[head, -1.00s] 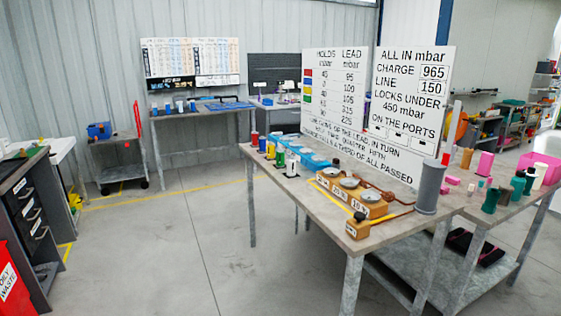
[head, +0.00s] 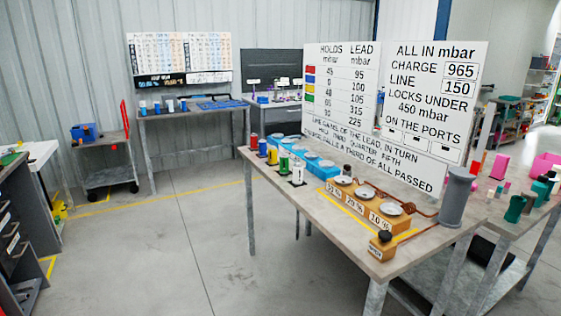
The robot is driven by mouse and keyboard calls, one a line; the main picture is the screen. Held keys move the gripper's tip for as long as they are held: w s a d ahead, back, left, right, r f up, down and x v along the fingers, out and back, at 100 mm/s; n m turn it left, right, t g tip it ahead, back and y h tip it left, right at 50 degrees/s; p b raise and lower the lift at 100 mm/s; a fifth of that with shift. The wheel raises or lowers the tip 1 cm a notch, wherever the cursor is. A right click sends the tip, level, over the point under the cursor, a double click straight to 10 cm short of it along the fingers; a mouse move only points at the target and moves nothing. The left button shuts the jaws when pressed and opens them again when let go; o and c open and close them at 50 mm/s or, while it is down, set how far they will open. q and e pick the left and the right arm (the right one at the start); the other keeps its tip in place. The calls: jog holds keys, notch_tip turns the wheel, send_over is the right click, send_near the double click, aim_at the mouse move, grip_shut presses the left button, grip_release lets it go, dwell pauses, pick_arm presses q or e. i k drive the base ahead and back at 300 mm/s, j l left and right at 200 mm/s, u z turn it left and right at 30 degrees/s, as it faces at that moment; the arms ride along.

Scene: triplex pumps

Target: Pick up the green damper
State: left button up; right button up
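The green damper (head: 284,162) looks like a small green cylinder. It stands in a row on the left part of the main table (head: 335,225), between a yellow cylinder (head: 272,156) and a white one (head: 298,174). A blue cylinder (head: 262,147) and a red one (head: 254,141) stand farther back in the same row. Nothing holds the green damper. Neither of my grippers is in view.
Blue blocks (head: 318,163) with round tops sit behind the row. Wooden blocks (head: 352,200) with dials, a grey cylinder (head: 454,198) and two sign boards (head: 342,90) occupy the table's right and back. The floor (head: 180,235) left of the table is clear.

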aim_at(284, 157)
jog(key=i+j+z, duration=0.1)
jog(key=i+j, duration=1.25)
jog(key=j, duration=0.2)
jog(key=i+j+z, duration=0.15)
jog(key=i+j, duration=0.55)
jog(key=j, duration=0.05)
